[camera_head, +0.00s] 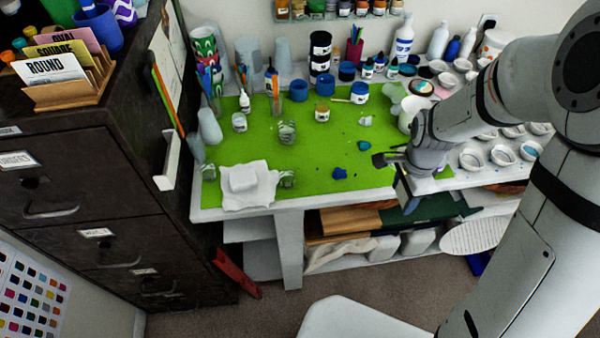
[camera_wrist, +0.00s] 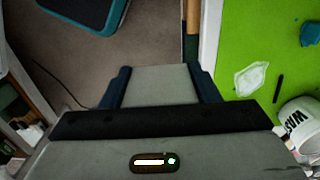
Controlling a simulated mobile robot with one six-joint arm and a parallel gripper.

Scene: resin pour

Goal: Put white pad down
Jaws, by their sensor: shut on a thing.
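My gripper (camera_head: 387,160) is over the front edge of the worktable, right of the middle in the head view. In the wrist view its two dark blue fingers (camera_wrist: 160,72) stand either side of a flat, pale grey-white piece, which looks like the white pad (camera_wrist: 160,88). The gripper is shut on it. The pad is above the table's white edge and the floor in the wrist view, apart from the green mat. In the head view I cannot clearly make out the pad at the gripper.
The green mat (camera_head: 330,165) holds jars, cups and blue blobs. A folded white cloth (camera_head: 262,195) lies at its front left. Several white round dishes (camera_head: 472,157) stand at the right. A dark cabinet (camera_head: 90,190) is at the left. The mat's front middle has free room.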

